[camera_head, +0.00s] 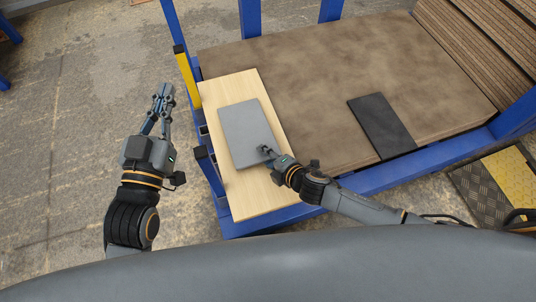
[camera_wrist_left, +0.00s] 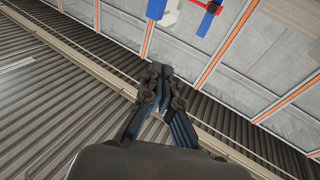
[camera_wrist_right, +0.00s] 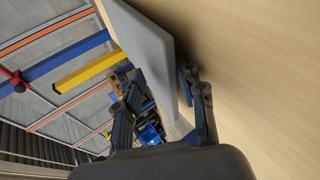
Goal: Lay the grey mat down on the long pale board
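The grey mat (camera_head: 245,134) is over the long pale board (camera_head: 250,200) at the left end of the table in the head view. My right gripper (camera_head: 266,151) is at the mat's right edge, with a finger on each side of it. I cannot tell whether the mat's far part touches the board. My left gripper (camera_head: 160,108) is empty, left of the table; its fingertips are close together in the left wrist view (camera_wrist_left: 163,82).
A brown table top (camera_head: 330,60) with a blue frame (camera_head: 370,180) lies right of the board. A dark flat plate (camera_head: 382,125) lies on it. A yellow post (camera_head: 187,75) stands at the board's left edge. Stacked brown sheets (camera_head: 480,50) are at the far right.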

